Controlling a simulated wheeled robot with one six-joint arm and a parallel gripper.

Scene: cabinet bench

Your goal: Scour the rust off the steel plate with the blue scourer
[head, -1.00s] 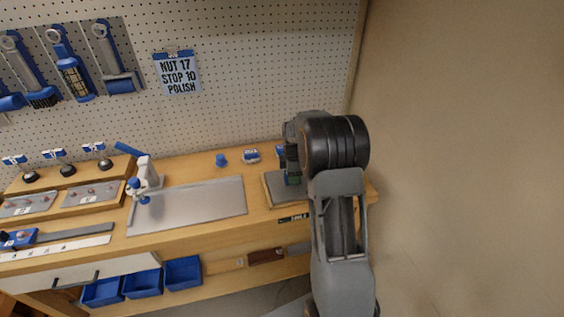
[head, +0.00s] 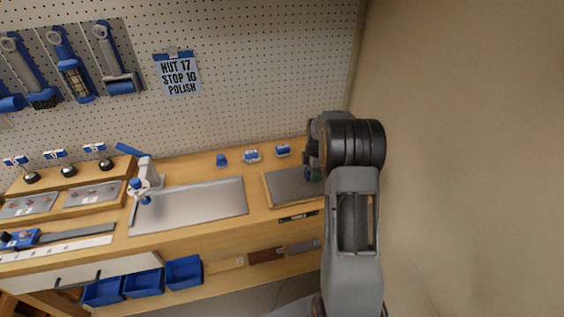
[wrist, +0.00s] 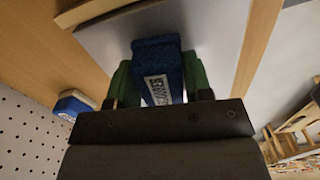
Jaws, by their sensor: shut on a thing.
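My gripper (wrist: 158,80) is shut on the blue scourer (wrist: 156,55), a blue block with a white printed label, held between green fingers in the wrist view. The steel plate (head: 288,186) is a grey sheet in a wooden frame at the right end of the bench. It also shows in the wrist view (wrist: 215,28), behind the scourer. In the head view my gripper is over the plate's right side, and my arm hides part of that side. Whether the scourer touches the plate is unclear. I can make out no rust on the visible part.
A larger metal sheet (head: 190,205) lies to the left. A pegboard (head: 260,70) rises behind the bench, and a bare wall is at right.

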